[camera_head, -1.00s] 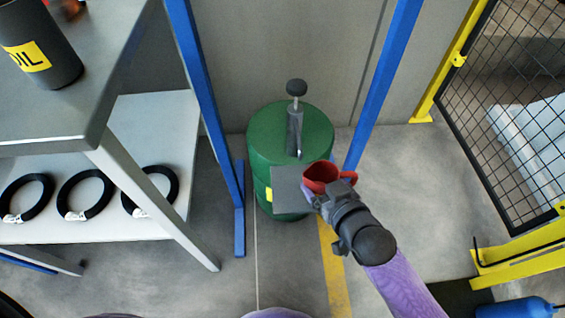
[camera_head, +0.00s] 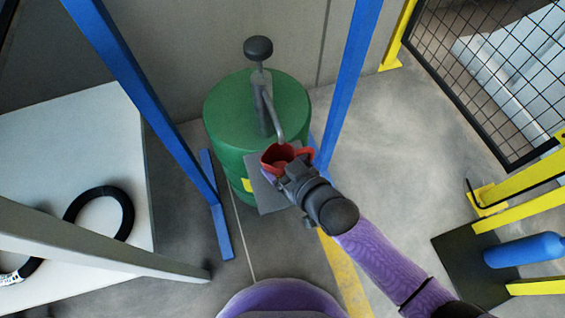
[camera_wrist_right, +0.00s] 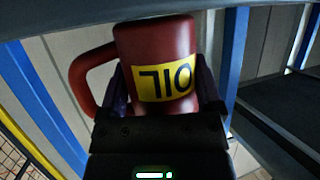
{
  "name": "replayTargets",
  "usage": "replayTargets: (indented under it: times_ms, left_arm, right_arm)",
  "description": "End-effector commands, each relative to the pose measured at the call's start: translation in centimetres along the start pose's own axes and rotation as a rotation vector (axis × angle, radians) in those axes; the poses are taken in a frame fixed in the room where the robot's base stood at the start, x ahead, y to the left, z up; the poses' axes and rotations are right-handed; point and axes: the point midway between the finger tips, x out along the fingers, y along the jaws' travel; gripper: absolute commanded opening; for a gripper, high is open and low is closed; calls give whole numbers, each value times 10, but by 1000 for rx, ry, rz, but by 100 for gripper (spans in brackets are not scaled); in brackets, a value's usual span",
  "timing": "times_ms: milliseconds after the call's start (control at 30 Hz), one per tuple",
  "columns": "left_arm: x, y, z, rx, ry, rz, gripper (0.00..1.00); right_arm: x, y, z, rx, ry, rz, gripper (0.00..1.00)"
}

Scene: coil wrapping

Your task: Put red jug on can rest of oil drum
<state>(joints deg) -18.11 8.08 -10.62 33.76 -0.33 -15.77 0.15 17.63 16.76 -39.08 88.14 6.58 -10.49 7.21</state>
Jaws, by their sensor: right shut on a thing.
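The red jug (camera_head: 272,158) is held by my right gripper (camera_head: 284,174), which is shut on it. In the right wrist view the jug (camera_wrist_right: 160,45) sits between the fingers, its handle to the left and its yellow OIL label upside down. The green oil drum (camera_head: 225,145) stands by the wall with a hand pump (camera_head: 262,90) on top. The pump's spout ends just behind the jug's open mouth. The grey can rest (camera_head: 268,203) juts from the drum's front, partly hidden by jug and gripper. I cannot tell whether the jug touches it. My left gripper is out of view.
Blue posts (camera_head: 150,110) (camera_head: 350,80) stand either side of the drum. A pale shelf (camera_head: 60,140) with black coils (camera_head: 128,215) is at left. A yellow-framed mesh fence (camera_head: 490,90) and a blue cylinder (camera_head: 525,250) are at right. Floor between is clear.

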Motion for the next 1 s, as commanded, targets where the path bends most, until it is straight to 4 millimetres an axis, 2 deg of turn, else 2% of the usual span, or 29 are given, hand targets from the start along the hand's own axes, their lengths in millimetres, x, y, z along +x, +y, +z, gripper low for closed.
replayTargets:
  times_ms: [167, 200, 233, 667, 767, 1000]
  left_arm:
    - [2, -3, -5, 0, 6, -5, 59]
    - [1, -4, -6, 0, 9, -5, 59]
    - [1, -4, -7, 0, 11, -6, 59]
    - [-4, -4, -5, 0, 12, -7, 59]
    - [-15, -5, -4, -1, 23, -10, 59]
    - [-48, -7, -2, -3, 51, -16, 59]
  right_arm:
    - [1, 0, 3, 0, 1, 0, 23]
    - [1, 0, 2, -1, 1, 0, 92]
    - [1, 0, 2, -1, 1, 0, 98]
    - [-3, 0, -4, -1, 1, 1, 100]
    - [-20, 1, -7, -3, 1, 2, 100]
    - [-77, 1, -8, -4, 1, 2, 100]
